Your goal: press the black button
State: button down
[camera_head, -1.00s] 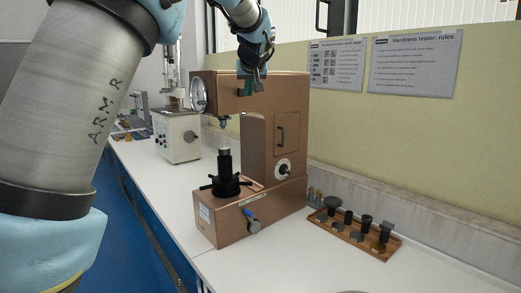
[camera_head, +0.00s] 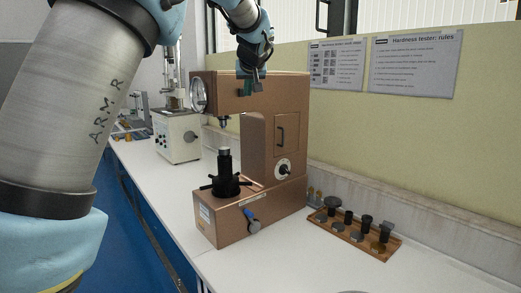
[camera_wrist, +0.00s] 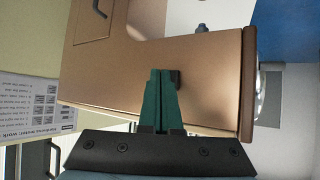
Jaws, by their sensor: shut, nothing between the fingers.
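The copper-brown hardness tester (camera_head: 262,160) stands on the white bench. In the wrist view its brown housing (camera_wrist: 215,75) fills the middle. A small black block, which looks like the black button (camera_wrist: 177,78), sits on that housing just right of the green fingertips. My gripper (camera_wrist: 160,72) is shut and empty, its tips very close to the button; I cannot tell whether they touch. In the head view my gripper (camera_head: 246,91) is at the upper front of the tester, and I cannot make out the button there.
A wooden tray (camera_head: 399,240) with several black and grey parts lies right of the tester. A cream-coloured tester (camera_head: 178,138) stands farther back. Two posters (camera_head: 415,62) hang on the wall. Bare bench lies in front of the tester.

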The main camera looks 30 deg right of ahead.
jog(key=shift+w, duration=0.3)
jog(key=shift+w+a, duration=0.1)
jog(key=shift+w, duration=0.2)
dwell(0.5)
jog(key=shift+s+f, duration=0.1)
jog(key=shift+s, duration=0.05)
jog(key=shift+s+b, duration=0.6)
jog(key=shift+b, duration=0.05)
jog(key=s+d+b, duration=0.1)
jog(key=s+b, duration=0.4)
jog(key=s, duration=0.1)
jog(key=shift+d, duration=0.2)
dwell(0.4)
